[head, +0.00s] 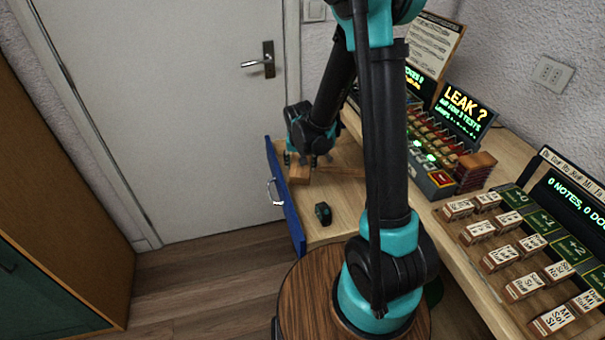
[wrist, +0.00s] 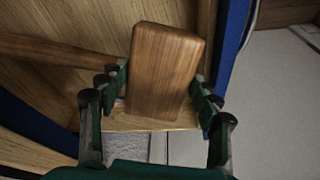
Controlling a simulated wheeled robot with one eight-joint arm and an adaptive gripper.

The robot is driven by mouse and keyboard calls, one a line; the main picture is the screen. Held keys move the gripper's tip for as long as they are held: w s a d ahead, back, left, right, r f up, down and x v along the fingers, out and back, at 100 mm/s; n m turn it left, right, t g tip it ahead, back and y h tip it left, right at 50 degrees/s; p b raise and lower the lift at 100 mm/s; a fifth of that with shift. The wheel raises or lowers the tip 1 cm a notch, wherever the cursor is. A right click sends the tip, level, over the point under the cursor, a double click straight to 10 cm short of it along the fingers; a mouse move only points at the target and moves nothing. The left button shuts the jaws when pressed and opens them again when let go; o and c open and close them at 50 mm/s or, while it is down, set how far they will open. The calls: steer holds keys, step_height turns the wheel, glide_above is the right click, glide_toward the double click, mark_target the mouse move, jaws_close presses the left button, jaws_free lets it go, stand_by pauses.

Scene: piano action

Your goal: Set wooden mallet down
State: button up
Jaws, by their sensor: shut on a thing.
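The wooden mallet (head: 299,172) is at the far end of an open drawer with a blue front (head: 287,205), partly hidden under my gripper (head: 306,158). In the wrist view its brown block head (wrist: 165,65) lies between the fingers of my gripper (wrist: 158,82), and its handle (wrist: 50,49) runs to the left. My gripper is shut on the mallet head and points down into the drawer. I cannot tell whether the mallet touches the drawer bottom (head: 343,203).
A small dark green object (head: 323,212) lies nearer in the drawer. The bench at right holds a lit "LEAK ?" panel (head: 467,108) and rows of labelled wooden blocks (head: 515,255). A closed white door (head: 180,120) is behind.

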steer(key=shift+x, duration=2.35)
steer(key=g, duration=0.1)
steer(key=w+g+y, duration=0.1)
steer(key=shift+d+r+g, duration=0.25)
steer(key=shift+d+g, duration=0.1)
steer(key=shift+g, duration=0.05)
steer(key=shift+w+f+g, duration=0.1)
steer(key=shift+f+g, duration=0.1)
steer(key=shift+g, duration=0.1)
steer(key=shift+f, duration=1.2)
steer(key=o, duration=1.5)
steer(key=shift+o, duration=0.2)
